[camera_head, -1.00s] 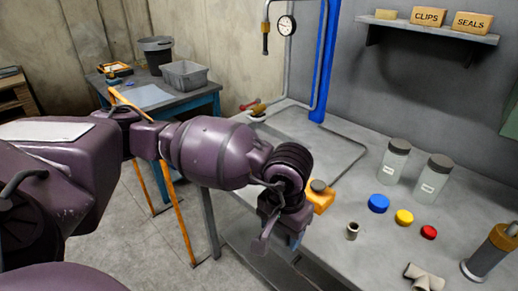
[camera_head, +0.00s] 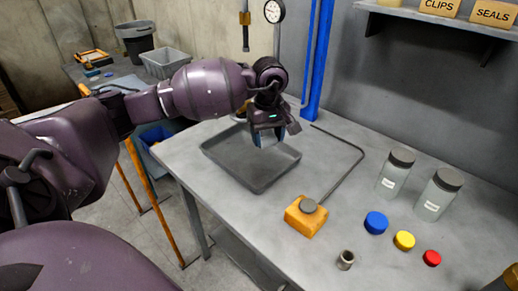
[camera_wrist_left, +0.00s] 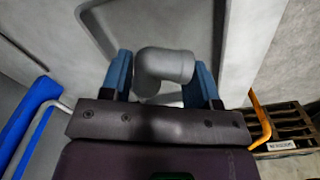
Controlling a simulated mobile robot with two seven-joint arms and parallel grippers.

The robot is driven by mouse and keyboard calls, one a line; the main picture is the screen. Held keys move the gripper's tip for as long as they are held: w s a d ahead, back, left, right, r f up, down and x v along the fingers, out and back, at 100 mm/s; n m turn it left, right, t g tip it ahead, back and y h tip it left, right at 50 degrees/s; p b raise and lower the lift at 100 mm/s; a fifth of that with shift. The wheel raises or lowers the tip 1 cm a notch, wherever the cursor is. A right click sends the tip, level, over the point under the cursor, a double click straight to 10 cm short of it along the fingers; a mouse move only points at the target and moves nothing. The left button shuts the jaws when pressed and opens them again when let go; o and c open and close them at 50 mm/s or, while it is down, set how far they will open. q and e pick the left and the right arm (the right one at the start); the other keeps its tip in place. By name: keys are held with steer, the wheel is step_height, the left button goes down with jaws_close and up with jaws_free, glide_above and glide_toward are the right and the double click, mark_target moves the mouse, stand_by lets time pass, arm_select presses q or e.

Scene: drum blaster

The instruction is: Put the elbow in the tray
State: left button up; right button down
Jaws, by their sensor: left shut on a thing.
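My left gripper (camera_head: 268,138) is above the dark grey tray (camera_head: 245,167) on the workbench, over its far right part. In the left wrist view, the gripper (camera_wrist_left: 165,80) is shut on a grey pipe elbow (camera_wrist_left: 165,66), held between its blue fingers. The tray (camera_wrist_left: 165,22) shows behind the elbow there. The elbow cannot be made out in the head view, where the gripper hides it. My right gripper is not in view.
An orange block with a grey knob (camera_head: 306,216) stands right of the tray, by a thin bent rod (camera_head: 350,165). Further right are a small metal fitting (camera_head: 345,260), blue (camera_head: 376,222), yellow (camera_head: 404,240) and red (camera_head: 431,258) caps, and two jars (camera_head: 394,173).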

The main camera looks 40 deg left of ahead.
arm_select(q)
steer(key=shift+w+a+r+n, duration=0.1)
steer(key=shift+w+a+n, duration=0.2)
steer(key=shift+w+a, duration=0.15)
steer(key=shift+a, duration=0.15)
glide_above(266, 168)
step_height(266, 168, down, 5)
steer(key=shift+a+r+b, duration=0.1)
steer(key=shift+b, duration=0.2)
steer(key=shift+f, duration=0.5)
step_height(266, 168, down, 4)
steer(key=shift+r+b, duration=0.15)
steer(key=shift+b, duration=0.15)
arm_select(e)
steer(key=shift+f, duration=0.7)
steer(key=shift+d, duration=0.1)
